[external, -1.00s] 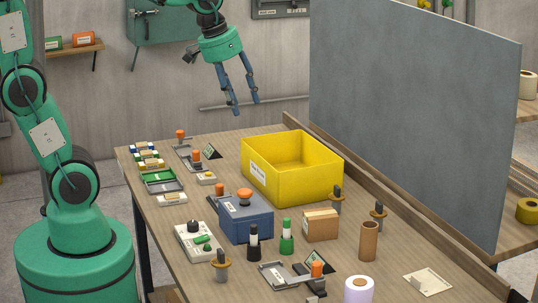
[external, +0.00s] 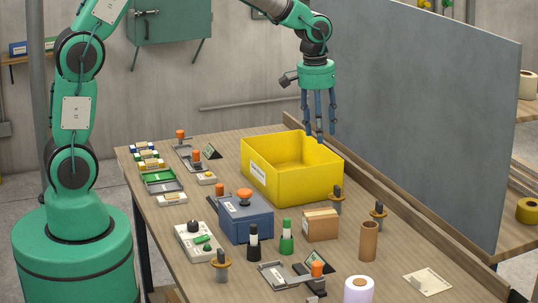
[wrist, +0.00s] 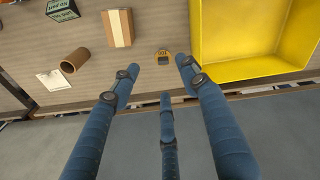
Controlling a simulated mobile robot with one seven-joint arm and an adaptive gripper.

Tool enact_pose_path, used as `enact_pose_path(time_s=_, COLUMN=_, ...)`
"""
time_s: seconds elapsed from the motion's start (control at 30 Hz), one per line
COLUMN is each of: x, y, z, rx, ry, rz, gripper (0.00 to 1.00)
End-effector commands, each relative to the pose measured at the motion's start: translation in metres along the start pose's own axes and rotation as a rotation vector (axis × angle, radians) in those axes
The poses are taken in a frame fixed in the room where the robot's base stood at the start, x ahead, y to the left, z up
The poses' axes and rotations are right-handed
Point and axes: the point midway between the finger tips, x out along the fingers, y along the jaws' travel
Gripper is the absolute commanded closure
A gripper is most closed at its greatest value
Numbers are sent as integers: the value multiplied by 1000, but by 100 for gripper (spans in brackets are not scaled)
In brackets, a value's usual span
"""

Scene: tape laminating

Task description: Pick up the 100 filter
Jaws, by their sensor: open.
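No label reading 100 is legible, so I cannot tell which object is the 100 filter. Small dark-topped posts with brass collars stand right of the yellow bin (external: 336,199), farther right (external: 379,214) and at the front left (external: 221,264). A black-and-white cylinder (external: 253,243) and a green-and-white one (external: 286,237) stand near the blue box.
A cardboard box (external: 320,225), a brown tube (external: 369,241), a white tape roll (external: 359,290) and a blue box (external: 247,222) crowd the near table. A tall grey panel (external: 415,110) stands along the right side. A wooden rail runs beside it.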

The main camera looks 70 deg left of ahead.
Motion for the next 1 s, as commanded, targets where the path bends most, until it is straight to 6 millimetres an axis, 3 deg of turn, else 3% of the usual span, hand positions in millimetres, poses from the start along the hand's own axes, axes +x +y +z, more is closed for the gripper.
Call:
enact_pose_path(time_s=0.2, x=51, y=15, z=-30, rx=-71, ry=-44, rz=-30, gripper=55)
enact_pose_path(time_s=0.4, x=84, y=23, z=-45, rx=-116, ry=-67, rz=-47, gripper=55)
enact_pose_path(time_s=0.6, x=95, y=25, z=-49, rx=-131, ry=-74, rz=-53, gripper=55)
enact_pose_path(time_s=1.0, x=98, y=25, z=-48, rx=-131, ry=-74, rz=-53, gripper=55)
